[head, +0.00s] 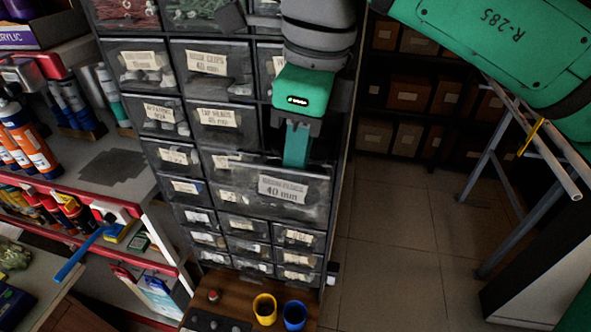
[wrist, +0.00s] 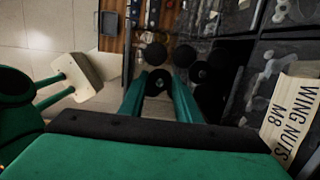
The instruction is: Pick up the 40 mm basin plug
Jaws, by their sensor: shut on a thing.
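My gripper (head: 296,158) points down into a pulled-out clear drawer (head: 318,207), whose label reads 40 mm under a blurred first line. In the wrist view its two green fingers are shut on a dark round basin plug (wrist: 158,82), gripped between the tips. Several similar dark round plugs lie around it, such as one just beyond (wrist: 155,52) and one to the right (wrist: 185,56). In the head view the held plug is hidden by the fingers and drawer front. I cannot tell whether it still touches the drawer floor.
The drawer cabinet (head: 217,88) rises behind and above the open drawer. Below it a wooden surface holds a yellow cup (head: 264,308) and a blue cup (head: 295,315). Shelves with bottles (head: 28,140) stand at the left.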

